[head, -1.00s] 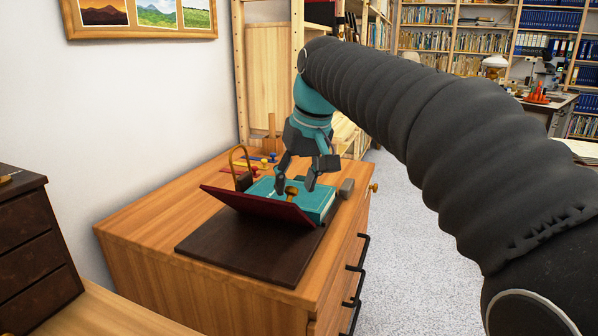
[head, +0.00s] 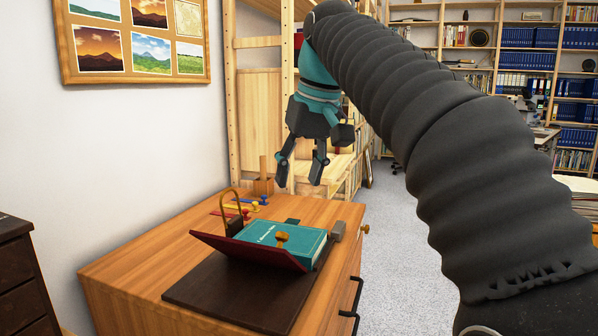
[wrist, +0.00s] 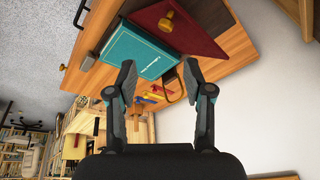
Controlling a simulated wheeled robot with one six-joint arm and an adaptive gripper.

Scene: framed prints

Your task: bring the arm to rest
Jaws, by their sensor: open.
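My gripper (head: 300,172) hangs from my arm above the back part of the wooden cabinet top in the head view. Its two fingers are apart with nothing between them. In the wrist view, the gripper (wrist: 167,85) is also open and empty. Below and in front of it in the head view, a teal book (head: 275,242) lies on the cabinet, with a brass knob (head: 282,237) over its near edge. The book also shows in the wrist view (wrist: 138,50). The gripper is clear of the book.
A tilted dark red panel (head: 245,250) and a dark brown board (head: 225,297) lie by the book. A brass-arched padlock (head: 233,212), a grey block (head: 338,231) and small coloured items (head: 250,204) are on the cabinet (head: 120,275). Wooden shelving (head: 257,115) stands behind; a framed print (head: 140,40) hangs left.

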